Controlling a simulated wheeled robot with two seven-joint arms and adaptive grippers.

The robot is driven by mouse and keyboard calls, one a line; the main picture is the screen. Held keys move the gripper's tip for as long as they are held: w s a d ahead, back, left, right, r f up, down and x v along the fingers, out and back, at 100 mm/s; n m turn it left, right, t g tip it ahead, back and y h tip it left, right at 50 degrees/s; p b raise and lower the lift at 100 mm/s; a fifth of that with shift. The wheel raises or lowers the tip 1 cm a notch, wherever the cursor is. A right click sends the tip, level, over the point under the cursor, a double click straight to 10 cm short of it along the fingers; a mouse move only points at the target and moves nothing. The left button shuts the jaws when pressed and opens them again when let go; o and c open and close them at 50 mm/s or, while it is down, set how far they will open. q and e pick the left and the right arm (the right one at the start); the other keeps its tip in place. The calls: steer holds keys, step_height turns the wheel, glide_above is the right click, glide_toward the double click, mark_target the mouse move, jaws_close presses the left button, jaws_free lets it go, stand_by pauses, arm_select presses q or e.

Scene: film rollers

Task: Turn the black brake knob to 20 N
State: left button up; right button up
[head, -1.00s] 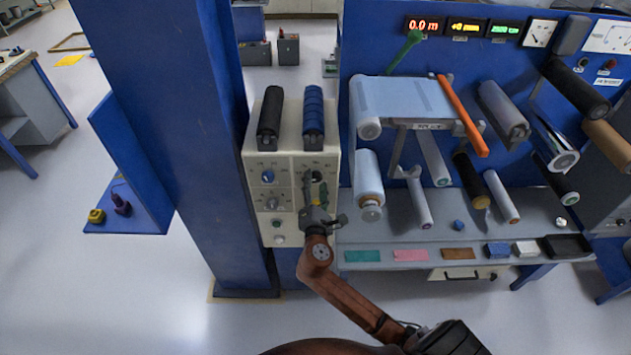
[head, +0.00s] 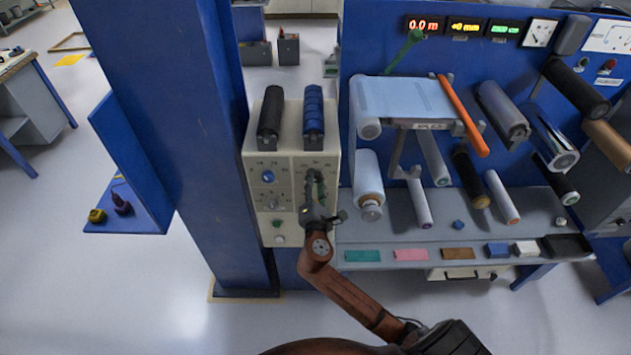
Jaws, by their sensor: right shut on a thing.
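The cream control box (head: 290,222) stands against the blue column, with dials on its front face. The black brake knob (head: 314,174) is at the upper right of that face, mostly covered by the gripper fingers. My right gripper (head: 315,184) reaches up from below and is shut on the knob. Its greenish fingers lie on either side of it. The knob's pointer and the scale marks around it are too small and covered to read. My left gripper is not in view.
A blue knob (head: 268,177) and a grey knob (head: 272,202) sit left of the gripper. A black roller (head: 269,118) and a dark blue roller (head: 313,112) lie on top of the box. The roller machine (head: 480,222) stands close on the right.

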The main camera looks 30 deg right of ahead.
steer(key=shift+c, duration=0.3)
steer(key=m+b, duration=0.1)
steer(key=m, duration=0.3)
steer(key=shift+f+m, duration=0.1)
steer(key=shift+m, duration=0.2)
steer(key=shift+m+b, duration=0.65)
steer(key=shift+m, duration=1.35)
steer(key=o, duration=1.2)
steer(key=shift+c, duration=0.2)
